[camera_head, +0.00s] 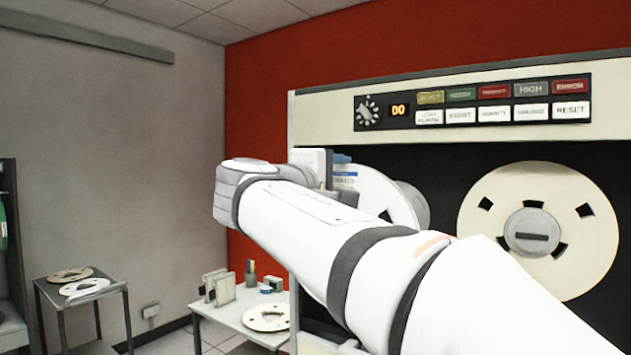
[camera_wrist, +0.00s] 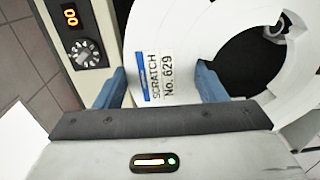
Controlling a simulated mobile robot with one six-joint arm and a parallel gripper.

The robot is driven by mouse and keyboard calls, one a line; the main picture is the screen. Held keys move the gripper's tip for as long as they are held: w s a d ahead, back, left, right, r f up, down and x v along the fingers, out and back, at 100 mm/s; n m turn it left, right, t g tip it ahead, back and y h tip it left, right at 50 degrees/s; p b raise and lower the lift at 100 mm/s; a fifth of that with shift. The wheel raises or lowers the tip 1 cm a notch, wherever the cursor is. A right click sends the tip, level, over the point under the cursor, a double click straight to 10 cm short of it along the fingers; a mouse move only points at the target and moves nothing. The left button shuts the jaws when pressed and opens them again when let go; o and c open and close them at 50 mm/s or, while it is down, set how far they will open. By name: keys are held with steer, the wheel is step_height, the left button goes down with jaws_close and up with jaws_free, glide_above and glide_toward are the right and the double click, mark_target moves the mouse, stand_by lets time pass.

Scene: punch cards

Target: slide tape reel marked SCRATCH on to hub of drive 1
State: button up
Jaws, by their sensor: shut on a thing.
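My gripper (camera_wrist: 164,82) is shut on the white tape reel (camera_wrist: 222,45) by its rim. A label reading SCRATCH No. 629 shows between the blue fingers in the wrist view. In the head view the reel (camera_head: 372,193) is tilted in front of the drive's black face, its lower part hidden by my arm. A grey round part, seemingly the hub (camera_head: 415,206), shows just behind its right edge. Through the reel's wide centre hole, the wrist view shows black and a bit of grey. I cannot tell whether reel and hub touch.
The drive's control panel (camera_head: 475,103) has orange characters like 00 and rows of buttons. A cream reel (camera_head: 476,228) sits on the drive's right hub. A white table (camera_head: 222,322) with a reel and small items stands lower left. A side table (camera_head: 50,287) holds further reels.

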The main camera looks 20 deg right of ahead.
steer(key=shift+s+d+r, duration=0.2)
steer(key=shift+d+r, duration=0.05)
steer(key=shift+r, duration=0.3)
steer(key=p+x, duration=0.4)
steer(key=x, duration=0.8)
steer(key=shift+w+f+b, duration=0.1)
steer(key=shift+b, duration=0.55)
stand_by(1.0)
steer(key=shift+w+d, duration=0.1)
steer(key=shift+d, duration=0.1)
steer(key=shift+p+x, duration=0.35)
steer(key=shift+x, duration=3.1)
steer(key=o, duration=1.5)
steer(key=shift+c, duration=1.3)
